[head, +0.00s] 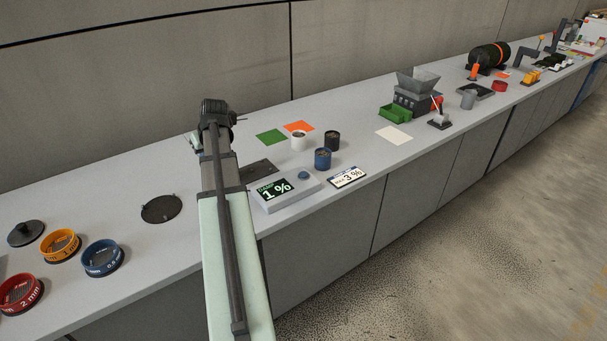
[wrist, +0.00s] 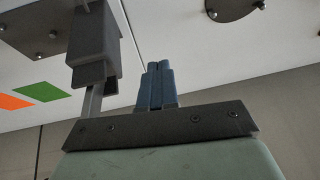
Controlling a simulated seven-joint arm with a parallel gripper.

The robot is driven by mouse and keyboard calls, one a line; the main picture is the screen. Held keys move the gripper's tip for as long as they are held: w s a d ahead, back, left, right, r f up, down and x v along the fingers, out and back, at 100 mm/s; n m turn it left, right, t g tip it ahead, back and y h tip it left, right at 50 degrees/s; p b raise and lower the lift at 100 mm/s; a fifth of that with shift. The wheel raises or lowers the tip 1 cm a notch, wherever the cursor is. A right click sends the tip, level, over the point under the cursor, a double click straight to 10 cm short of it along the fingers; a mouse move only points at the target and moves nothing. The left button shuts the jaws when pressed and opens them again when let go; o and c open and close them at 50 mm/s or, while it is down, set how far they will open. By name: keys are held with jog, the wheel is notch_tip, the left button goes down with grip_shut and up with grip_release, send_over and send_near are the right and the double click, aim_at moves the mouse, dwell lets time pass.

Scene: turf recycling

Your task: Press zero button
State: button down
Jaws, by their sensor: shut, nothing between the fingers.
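A light grey meter box (head: 286,193) sits on the counter right of my arm in the head view. Its dark display reads "DAMP 1 %". A round blue-grey button (head: 303,174) stands on its top face, right of the display, with nothing touching it. My gripper (wrist: 157,68) shows in the wrist view with its two blue-grey fingers together and nothing between them. In the head view my arm reaches across the counter left of the meter, and the fingertips cannot be made out. The meter is not seen in the wrist view.
A "MAX 3 %" card (head: 346,177) lies right of the meter. A blue cup (head: 323,159), a black cup (head: 333,140) and a white cup (head: 299,141) stand behind it. A dark round plate (head: 162,208) and coloured sieve rings (head: 103,258) are at left.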

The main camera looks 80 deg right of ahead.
jog(key=s+d+m+t, duration=0.1)
jog(key=s+d, duration=0.2)
jog(key=s, duration=0.6)
jog(key=s+d+m, duration=0.1)
jog(key=s+d, duration=0.2)
jog(key=s, duration=0.5)
notch_tip(320, 180, up, 3)
jog(key=t+y, duration=0.1)
jog(key=t, duration=0.2)
send_over(307, 174)
jog(key=shift+d+f, duration=0.1)
jog(key=shift+f, duration=0.1)
jog(key=shift+f, duration=0.1)
jog(key=shift+f, duration=4.3)
jog(key=shift+f, duration=0.25)
jog(key=shift+f, duration=0.2)
